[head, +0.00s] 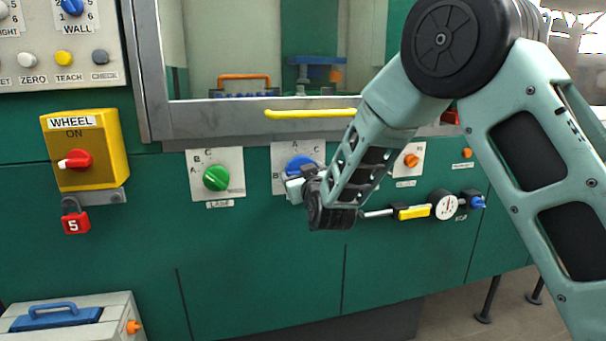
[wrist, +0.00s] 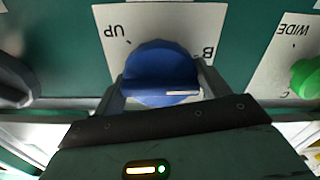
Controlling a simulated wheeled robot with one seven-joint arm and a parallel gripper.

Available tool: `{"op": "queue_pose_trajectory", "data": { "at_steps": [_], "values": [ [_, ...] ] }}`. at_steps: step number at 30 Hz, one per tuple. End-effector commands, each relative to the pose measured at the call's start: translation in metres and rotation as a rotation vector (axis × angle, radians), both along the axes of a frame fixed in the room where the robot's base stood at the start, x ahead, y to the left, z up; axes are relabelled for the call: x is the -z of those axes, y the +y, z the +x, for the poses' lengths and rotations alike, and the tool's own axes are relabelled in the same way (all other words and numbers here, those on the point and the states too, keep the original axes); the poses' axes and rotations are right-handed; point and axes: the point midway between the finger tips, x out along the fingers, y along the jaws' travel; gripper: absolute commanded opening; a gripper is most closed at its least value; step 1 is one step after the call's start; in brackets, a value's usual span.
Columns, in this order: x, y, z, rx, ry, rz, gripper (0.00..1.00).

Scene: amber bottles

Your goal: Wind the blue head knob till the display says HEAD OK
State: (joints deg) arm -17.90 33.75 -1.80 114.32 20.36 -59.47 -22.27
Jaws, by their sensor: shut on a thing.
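The blue knob (head: 300,163) sits on a pale plate with letters on the green machine front, partly hidden behind my gripper (head: 296,184). In the wrist view the blue knob (wrist: 158,70) is between my gripper's two fingers (wrist: 160,90), one on each side, and the gripper is shut on it. A pale pointer line shows on the knob. The plate behind it carries the upside-down marks "UP" and "B". Its name label is hidden by my arm. No display reading HEAD OK is in view.
A green knob (head: 216,178) is to the left and an orange knob (head: 411,160) to the right. A yellow handle bar (head: 312,113) runs just above. A dial gauge (head: 445,205) and yellow lever (head: 413,212) are at lower right. A yellow switch box (head: 88,150) stands far left.

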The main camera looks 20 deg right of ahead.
Motion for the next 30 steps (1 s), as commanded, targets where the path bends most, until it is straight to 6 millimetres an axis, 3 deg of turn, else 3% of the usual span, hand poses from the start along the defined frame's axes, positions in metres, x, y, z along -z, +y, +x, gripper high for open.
{"op": "queue_pose_trajectory", "data": {
  "at_steps": [14, 15, 17, 26, 30],
  "values": [
    [0.004, 0.0, -0.001, 0.0, 0.009, -0.013, 0.52],
    [0.004, 0.0, -0.001, 0.0, 0.009, -0.013, 0.83],
    [0.004, 0.0, -0.001, 0.0, 0.008, -0.013, 0.97],
    [0.001, 0.0, -0.002, 0.0, 0.003, -0.012, 0.97],
    [0.001, 0.001, -0.013, -0.001, 0.005, -0.011, 0.97]
  ]
}}
